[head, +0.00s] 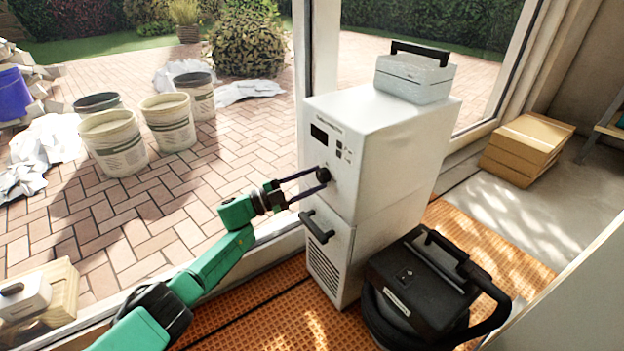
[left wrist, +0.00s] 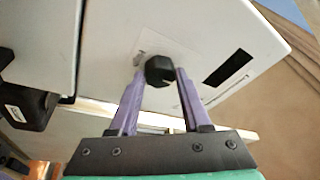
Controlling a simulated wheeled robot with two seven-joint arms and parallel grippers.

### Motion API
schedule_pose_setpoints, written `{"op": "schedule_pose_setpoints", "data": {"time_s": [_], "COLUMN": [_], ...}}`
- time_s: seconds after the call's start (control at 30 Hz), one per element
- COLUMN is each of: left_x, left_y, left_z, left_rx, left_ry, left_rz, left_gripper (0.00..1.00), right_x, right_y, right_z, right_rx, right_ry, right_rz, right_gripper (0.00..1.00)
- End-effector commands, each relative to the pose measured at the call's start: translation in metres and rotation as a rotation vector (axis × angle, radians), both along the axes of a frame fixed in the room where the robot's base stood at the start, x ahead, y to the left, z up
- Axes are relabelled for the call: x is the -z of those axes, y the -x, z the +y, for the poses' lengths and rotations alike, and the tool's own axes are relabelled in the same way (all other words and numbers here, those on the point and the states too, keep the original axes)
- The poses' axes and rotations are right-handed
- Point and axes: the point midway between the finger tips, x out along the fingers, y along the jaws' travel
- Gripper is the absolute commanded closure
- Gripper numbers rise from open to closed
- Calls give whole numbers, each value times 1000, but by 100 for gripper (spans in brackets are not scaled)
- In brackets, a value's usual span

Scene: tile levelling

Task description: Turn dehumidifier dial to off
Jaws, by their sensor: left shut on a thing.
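The white dehumidifier (head: 370,150) stands upright by the window frame, with a dark display and small buttons on its upper front. Its black dial (head: 323,174) sits below the display. In the left wrist view the dial (left wrist: 160,70) is a dark faceted knob between the purple fingers. My left gripper (head: 319,180) reaches in from the left and is shut on the dial, one finger on each side. The dial's setting marks are too small to read. My right gripper is not in view.
A grey case (head: 414,77) lies on top of the dehumidifier. A black vacuum-like machine (head: 420,285) stands close at its right front. Cardboard boxes (head: 527,150) lie at the right. Several buckets (head: 113,143) stand outside on the paving.

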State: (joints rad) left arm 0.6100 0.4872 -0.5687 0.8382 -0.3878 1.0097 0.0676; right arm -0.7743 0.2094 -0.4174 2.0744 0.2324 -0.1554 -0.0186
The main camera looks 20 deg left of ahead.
Motion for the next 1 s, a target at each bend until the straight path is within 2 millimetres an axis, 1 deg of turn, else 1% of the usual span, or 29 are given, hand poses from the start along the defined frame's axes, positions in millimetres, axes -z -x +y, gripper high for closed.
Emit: {"op": "schedule_pose_setpoints", "data": {"time_s": [0.4, 0.43, 0.5, 0.83, 0.93, 1.0], "left_x": [1, 1, 1, 1, 3, 6], "left_y": [0, 0, 0, 1, 8, 17], "left_z": [-1, 0, 0, 2, 11, 23], "left_rx": [1, 1, 1, 0, -1, -2], "left_ry": [4, 4, 4, 4, 2, 0], "left_rz": [6, 6, 6, 5, 8, 8], "left_gripper": [100, 45, 23, 23, 23, 23], "right_x": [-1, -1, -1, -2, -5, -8], "right_y": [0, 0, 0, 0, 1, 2], "right_z": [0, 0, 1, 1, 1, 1], "right_rx": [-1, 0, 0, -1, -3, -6], "right_ry": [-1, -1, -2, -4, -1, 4], "right_rz": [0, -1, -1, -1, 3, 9], "right_gripper": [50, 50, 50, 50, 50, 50]}}
